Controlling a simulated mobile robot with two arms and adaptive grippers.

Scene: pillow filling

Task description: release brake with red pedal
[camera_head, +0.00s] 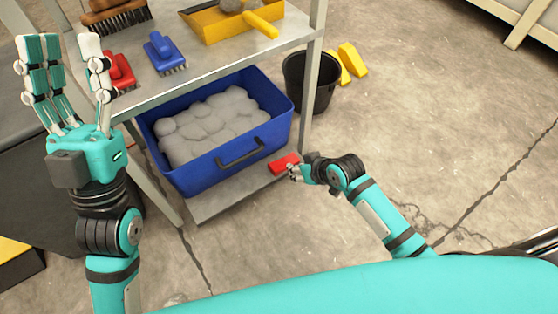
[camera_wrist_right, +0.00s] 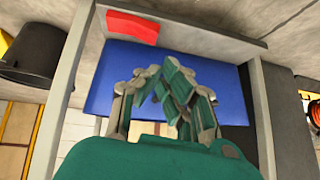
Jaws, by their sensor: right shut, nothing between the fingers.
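The red pedal (camera_head: 283,163) is a small red block at the front right edge of the low shelf, in front of the blue bin (camera_head: 208,172). It also shows near the top of the right wrist view (camera_wrist_right: 132,27). My right gripper (camera_head: 294,173) is at the pedal's right end in the head view; I cannot tell whether it touches. In the wrist view its fingertips (camera_wrist_right: 164,72) come together, empty, with the pedal apart from them in the picture. My left gripper (camera_head: 68,62) is raised at the left, fingers spread wide and empty.
The blue bin holds grey-white filling. The upper shelf (camera_head: 219,60) carries a red brush (camera_head: 118,72), a blue brush (camera_head: 163,53) and a yellow dustpan (camera_head: 215,26).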

